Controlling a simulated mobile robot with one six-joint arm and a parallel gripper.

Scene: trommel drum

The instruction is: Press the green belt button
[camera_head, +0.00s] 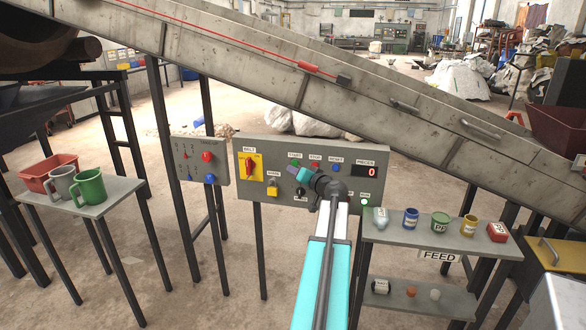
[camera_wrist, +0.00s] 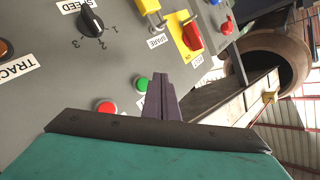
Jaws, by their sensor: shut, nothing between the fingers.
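The green button (camera_wrist: 141,83) is on the grey control panel (camera_head: 365,205). It shows clearly in the wrist view, just left of the tip of my gripper (camera_wrist: 160,77). In the head view, my gripper (camera_head: 291,170) is in front of the panel just below the START label (camera_head: 294,155), largely covering the button area. Its dark fingers are shut with nothing between them. I cannot tell whether they touch the panel; the button shows beside them, not under them.
A red button (camera_wrist: 106,106) sits next to the green one. A red BELT switch on a yellow plate (camera_head: 249,168), a SPEED knob (camera_wrist: 91,22) and a blue button (camera_head: 337,168) are nearby. The conveyor (camera_head: 250,65) slopes above. A shelf with cans (camera_head: 440,240) stands right.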

